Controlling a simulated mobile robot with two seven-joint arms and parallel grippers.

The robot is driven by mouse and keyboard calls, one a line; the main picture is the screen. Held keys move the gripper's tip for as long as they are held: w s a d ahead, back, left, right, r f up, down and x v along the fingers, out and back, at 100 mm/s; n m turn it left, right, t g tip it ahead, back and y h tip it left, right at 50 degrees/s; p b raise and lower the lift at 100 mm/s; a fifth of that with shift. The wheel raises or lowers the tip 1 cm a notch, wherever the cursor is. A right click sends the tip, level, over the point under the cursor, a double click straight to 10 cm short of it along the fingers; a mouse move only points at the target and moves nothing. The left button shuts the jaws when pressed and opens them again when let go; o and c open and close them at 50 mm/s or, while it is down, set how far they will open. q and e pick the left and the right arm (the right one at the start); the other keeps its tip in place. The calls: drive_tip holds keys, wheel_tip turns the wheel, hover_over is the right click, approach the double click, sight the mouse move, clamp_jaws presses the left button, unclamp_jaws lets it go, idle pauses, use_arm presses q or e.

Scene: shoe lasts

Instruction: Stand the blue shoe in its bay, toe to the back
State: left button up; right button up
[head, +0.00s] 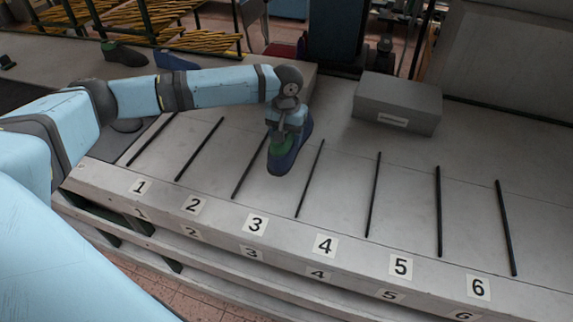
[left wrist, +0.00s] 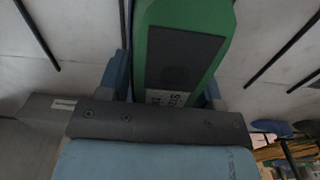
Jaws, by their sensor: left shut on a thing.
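The blue shoe (head: 287,162) has a green last in its opening. In the head view it hangs under my left gripper (head: 284,128), over bay 3 between two dark divider strips. Its long side runs roughly front to back, and I cannot tell clearly which end is the toe. I cannot tell whether its sole touches the bench. In the left wrist view the green last (left wrist: 178,75), with a dark patch and a label, sits between the blue fingers of my left gripper (left wrist: 165,92), which is shut on it. My right gripper is not in view.
Bays numbered 1 to 6 line the bench (head: 410,215), split by thin dark dividers, and look empty apart from the held shoe. A grey labelled box (head: 397,104) stands behind bays 4 and 5. A dark shoe (head: 125,54) and another blue shoe (head: 175,61) stand at the back left.

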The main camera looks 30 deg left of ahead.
use_arm(q)
wheel_tip(320, 180, down, 12)
drive_tip(key=shift+w+d+f+p, duration=0.1)
drive_tip(key=shift+f+p, duration=0.1)
drive_tip(key=shift+p, duration=0.5)
drive_tip(key=o, duration=1.4)
drive_tip(key=shift+f, duration=0.1)
drive_tip(key=shift+o, duration=0.5)
wheel_tip(320, 180, up, 11)
drive_tip(key=shift+r+b, duration=0.2)
drive_tip(key=shift+b, duration=0.8)
drive_tip(key=shift+r, duration=0.4)
